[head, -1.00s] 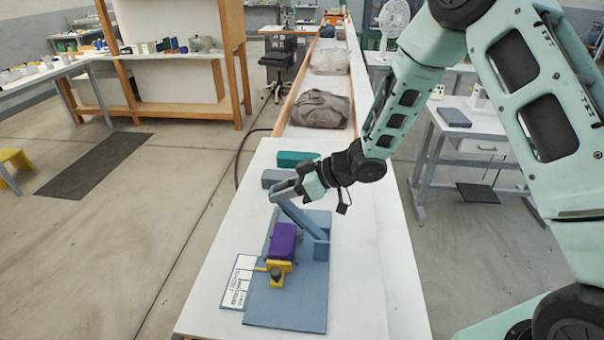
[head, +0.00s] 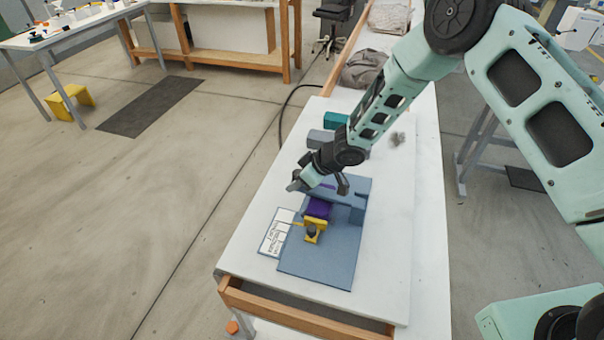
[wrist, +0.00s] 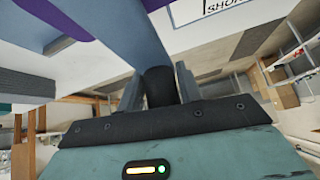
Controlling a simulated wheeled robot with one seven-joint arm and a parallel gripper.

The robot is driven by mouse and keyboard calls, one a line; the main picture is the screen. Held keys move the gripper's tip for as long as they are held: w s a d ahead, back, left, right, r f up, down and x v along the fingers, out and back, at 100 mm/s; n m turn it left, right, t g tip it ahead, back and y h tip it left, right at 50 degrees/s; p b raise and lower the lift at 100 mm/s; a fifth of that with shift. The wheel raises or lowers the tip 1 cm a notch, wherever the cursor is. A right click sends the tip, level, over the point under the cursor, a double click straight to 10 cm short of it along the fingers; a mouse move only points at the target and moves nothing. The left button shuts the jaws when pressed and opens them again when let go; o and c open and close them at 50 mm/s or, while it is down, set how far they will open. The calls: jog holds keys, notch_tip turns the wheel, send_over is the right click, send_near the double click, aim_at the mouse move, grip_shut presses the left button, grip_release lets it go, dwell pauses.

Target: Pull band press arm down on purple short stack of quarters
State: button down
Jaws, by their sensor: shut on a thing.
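The press (head: 345,245) has a blue base plate and lies on the white bench. The purple short stack (head: 317,208) sits on it behind a yellow holder (head: 315,229) with a dark knob. My gripper (head: 296,184) is low, just behind and left of the stack. In the wrist view, my gripper (wrist: 160,95) is shut around the dark round handle (wrist: 158,86) at the end of the blue press arm (wrist: 128,35). Part of the purple stack (wrist: 50,18) shows there at the top left. In the head view, my gripper and wrist hide much of the press arm; contact with the stack is unclear.
A white label card (head: 277,232) lies left of the base plate. Grey (head: 321,138) and teal (head: 336,120) blocks lie behind the press. The bench's wooden front edge (head: 300,318) is near. The bench surface right of the plate is clear.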

jog(key=shift+w+a+f, duration=0.15)
jog(key=shift+a+f, duration=0.15)
jog(key=shift+f, duration=0.2)
jog(key=c, duration=1.1)
grip_release()
jog(key=shift+f, duration=0.15)
jog(key=shift+o, duration=0.2)
jog(key=v, duration=1.7)
jog(key=shift+d, duration=0.3)
